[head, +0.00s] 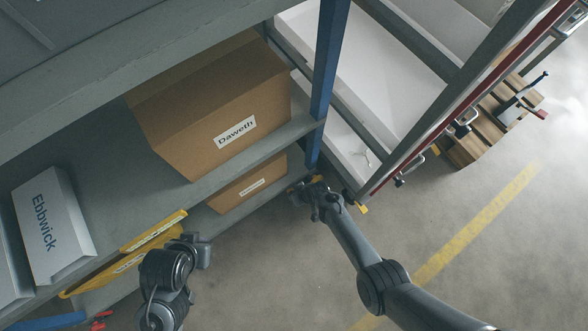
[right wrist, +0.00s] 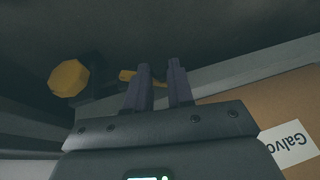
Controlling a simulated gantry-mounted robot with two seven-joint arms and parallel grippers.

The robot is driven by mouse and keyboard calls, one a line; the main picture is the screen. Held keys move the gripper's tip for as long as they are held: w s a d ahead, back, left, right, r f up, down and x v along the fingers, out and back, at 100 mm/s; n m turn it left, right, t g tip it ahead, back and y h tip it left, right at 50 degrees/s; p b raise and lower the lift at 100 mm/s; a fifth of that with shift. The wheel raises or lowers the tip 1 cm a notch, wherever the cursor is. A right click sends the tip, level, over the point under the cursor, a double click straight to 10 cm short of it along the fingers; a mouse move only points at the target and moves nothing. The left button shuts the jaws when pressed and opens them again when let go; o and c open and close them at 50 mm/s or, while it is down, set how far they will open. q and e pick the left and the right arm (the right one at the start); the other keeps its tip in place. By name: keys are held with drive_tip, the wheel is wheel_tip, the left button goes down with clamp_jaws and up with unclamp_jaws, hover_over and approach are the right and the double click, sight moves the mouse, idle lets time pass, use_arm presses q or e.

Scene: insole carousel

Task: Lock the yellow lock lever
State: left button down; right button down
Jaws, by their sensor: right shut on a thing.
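The yellow lock lever (right wrist: 128,76) shows in the right wrist view as a short yellow bar at the fingers of my right gripper (right wrist: 161,84). The lever passes behind the left finger, and a bit of it shows in the gap. My right gripper (head: 315,190) is shut on it, low by the blue post in the head view. There a small yellow part shows just above the gripper, and the rest is hidden. My left gripper (head: 198,248) is at the lower left, in front of the shelf and away from the lever; its fingers cannot be made out.
A round yellow knob (right wrist: 68,78) sits left of the lever. The blue post (head: 326,70) stands beside the right gripper. Cardboard boxes, one labelled Daweth (head: 215,115), and a white Ebbwick box (head: 52,225) are on the shelves. A yellow bin (head: 152,232) is near my left arm.

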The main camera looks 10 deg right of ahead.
drive_tip(key=d+y, duration=0.1)
drive_tip(key=w+r+g+y+b, duration=0.1)
drive_tip(key=y, duration=0.1)
drive_tip(key=shift+d+r+m+g, duration=0.1)
drive_tip(key=shift+d+m+g, duration=0.2)
drive_tip(key=shift+d+m, duration=0.1)
